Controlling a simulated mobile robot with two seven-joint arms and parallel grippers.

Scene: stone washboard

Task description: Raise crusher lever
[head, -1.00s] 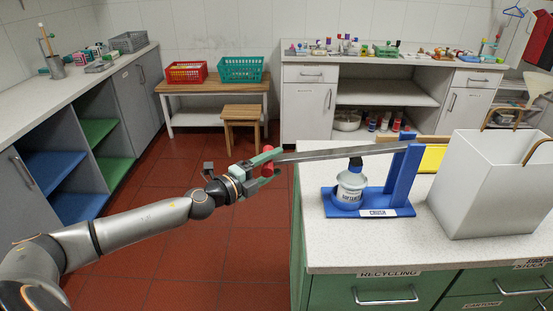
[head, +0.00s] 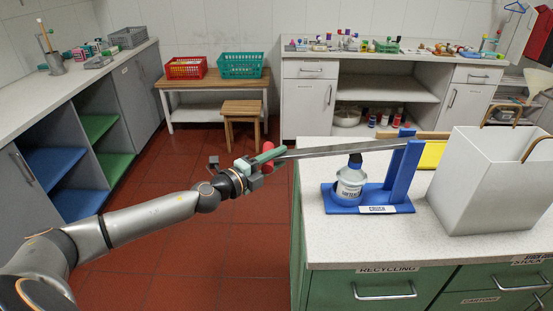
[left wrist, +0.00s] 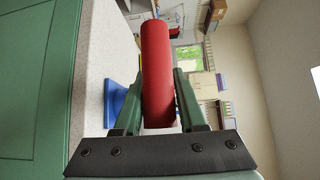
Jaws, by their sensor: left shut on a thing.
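The crusher is a blue stand (head: 401,178) with a long grey lever bar (head: 335,149), tilted slightly down to the left. The lever ends in a red handle (head: 268,160). My left gripper (head: 272,160) is at this handle beyond the counter's left edge. In the left wrist view the red handle (left wrist: 157,70) lies between the green fingers (left wrist: 158,100), which are shut on it. A clear bottle (head: 350,187) with a dark cap stands on the blue base under the lever; whether the cap touches the bar is hard to tell. My right gripper is not in view.
A white bin (head: 484,190) with a brown handle stands right of the crusher on the speckled counter (head: 330,243). The red floor left of the counter is clear. A wooden stool (head: 243,109) and a bench (head: 180,87) with baskets stand at the back.

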